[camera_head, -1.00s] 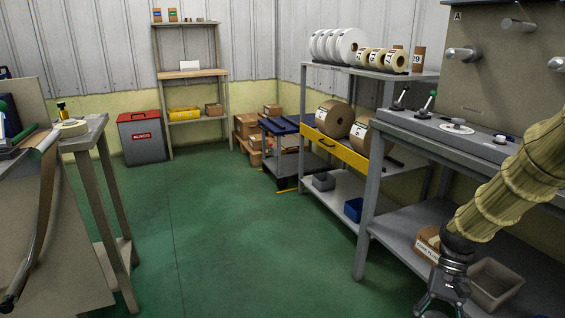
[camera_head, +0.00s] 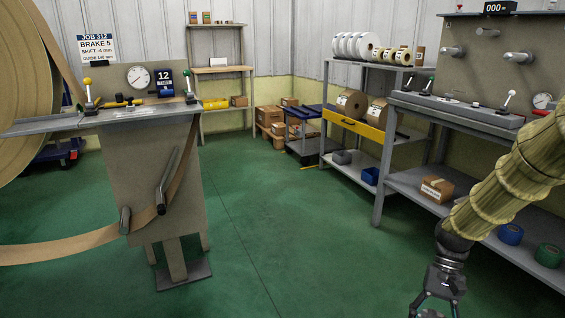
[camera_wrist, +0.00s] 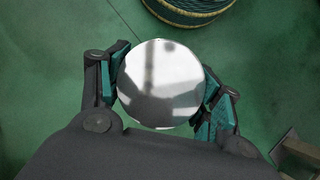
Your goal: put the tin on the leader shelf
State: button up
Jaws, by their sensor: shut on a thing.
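The tin (camera_wrist: 160,84) shows in the wrist view as a shiny round silver lid seen from above. My gripper (camera_wrist: 165,88) is shut on it, with one finger on each side. In the head view my gripper (camera_head: 434,303) hangs at the lower right, cut by the bottom edge, and the tin cannot be made out there. No readable label marks a leader shelf. A grey rack (camera_head: 350,66) holds white and tan rolls on its top, and a tall shelf unit (camera_head: 212,70) stands at the back wall.
A machine stand (camera_head: 155,190) with a paper web and large roll is at left. A workbench (camera_head: 450,108) at right has a lower shelf with a box (camera_head: 437,189) and tape rolls. A cart (camera_head: 305,135) stands farther back. Green floor (camera_head: 260,220) is open between. A coiled item (camera_wrist: 190,10) lies below.

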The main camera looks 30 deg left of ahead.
aim_at(41, 125)
jog(key=k, duration=0.65)
jog(key=u, duration=2.25)
jog(key=i, duration=0.5)
jog(key=u, duration=0.05)
